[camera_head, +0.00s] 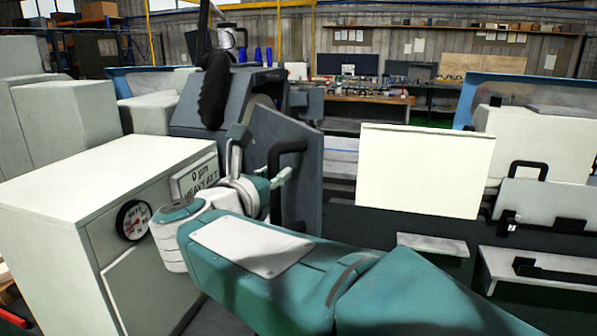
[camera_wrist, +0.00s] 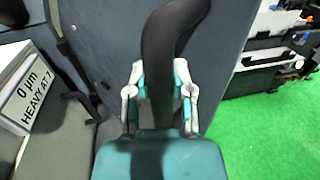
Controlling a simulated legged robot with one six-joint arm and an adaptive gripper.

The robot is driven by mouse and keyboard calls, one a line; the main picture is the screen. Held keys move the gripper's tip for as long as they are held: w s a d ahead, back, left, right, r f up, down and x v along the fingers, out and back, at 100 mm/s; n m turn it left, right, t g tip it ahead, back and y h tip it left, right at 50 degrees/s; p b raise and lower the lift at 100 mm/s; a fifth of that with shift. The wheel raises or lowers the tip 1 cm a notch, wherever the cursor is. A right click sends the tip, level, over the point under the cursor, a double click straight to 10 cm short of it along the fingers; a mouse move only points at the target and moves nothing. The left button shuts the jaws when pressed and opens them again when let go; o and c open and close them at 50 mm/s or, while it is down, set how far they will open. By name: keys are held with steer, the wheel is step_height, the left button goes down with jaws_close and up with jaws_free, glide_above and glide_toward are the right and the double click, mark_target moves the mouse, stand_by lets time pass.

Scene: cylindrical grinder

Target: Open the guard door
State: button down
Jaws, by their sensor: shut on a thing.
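The guard door is a blue-grey panel (camera_head: 306,185) standing at an angle beside the grinding wheel housing in the head view. It fills the upper middle of the wrist view (camera_wrist: 222,35). Its black bar handle (camera_head: 275,150) runs vertically on the face toward me, and it shows large in the wrist view (camera_wrist: 165,45). My gripper (camera_head: 280,180) is at the handle. In the wrist view my gripper's two fingers (camera_wrist: 159,92) stand on either side of the bar, shut on it. The lower end of the handle is partly hidden by my gripper.
A white cabinet (camera_head: 80,215) with a gauge and a "0 µm" display (camera_head: 197,178) stands close on the left of my arm. The grey wheel housing (camera_head: 215,110) is behind the door. A cream panel (camera_head: 425,170) stands to the right. Green floor (camera_wrist: 265,135) is clear at right.

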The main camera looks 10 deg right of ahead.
steer(key=shift+m+g+h, duration=0.6)
steer(key=shift+h, duration=0.1)
steer(key=a, duration=0.4)
steer(key=shift+s+a, duration=0.35)
steer(key=shift+a, duration=0.05)
steer(key=shift+f, duration=0.1)
steer(key=shift+c, duration=2.4)
jaws_free()
steer(key=v, duration=1.2)
